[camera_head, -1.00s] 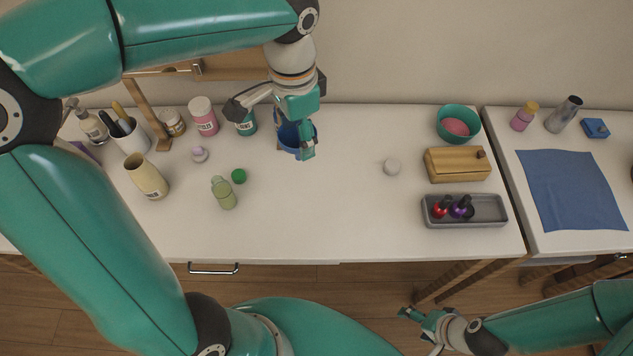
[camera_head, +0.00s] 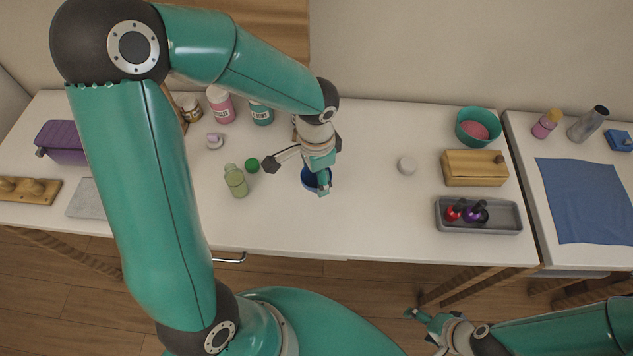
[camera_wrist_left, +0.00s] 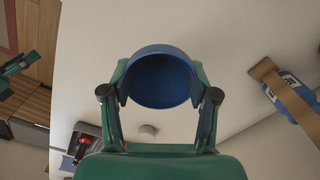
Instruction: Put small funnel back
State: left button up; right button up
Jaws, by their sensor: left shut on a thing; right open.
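My left gripper (camera_head: 318,178) is shut on a blue round piece with a wide dark mouth, which I take as the small funnel (camera_head: 308,181). It is over the middle of the white counter; whether it touches the top I cannot tell. In the left wrist view the funnel (camera_wrist_left: 163,101) sits between both fingers (camera_wrist_left: 160,84), its rim towards the camera; its spout is hidden. My right gripper (camera_head: 424,328) is open and empty, low in front of the counter. A wooden stand (camera_wrist_left: 282,88) shows in the left wrist view; in the head view my left arm hides most of it.
A green bottle (camera_head: 236,182), green cap (camera_head: 253,165) and lilac piece (camera_head: 215,141) stand left of the funnel. Pink (camera_head: 221,105) and teal (camera_head: 262,114) jars stand behind. A white round piece (camera_head: 407,165), wooden box (camera_head: 474,168) and grey tray (camera_head: 479,226) are right. The front centre is clear.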

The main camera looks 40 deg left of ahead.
pick_arm(q)
notch_tip(320, 180, down, 4)
jog(key=shift+r, duration=0.25)
jog(key=o, duration=0.9)
jog(key=shift+c, duration=0.2)
jog(key=shift+r, duration=0.4)
notch_tip(320, 180, up, 11)
jog(key=shift+r, duration=0.2)
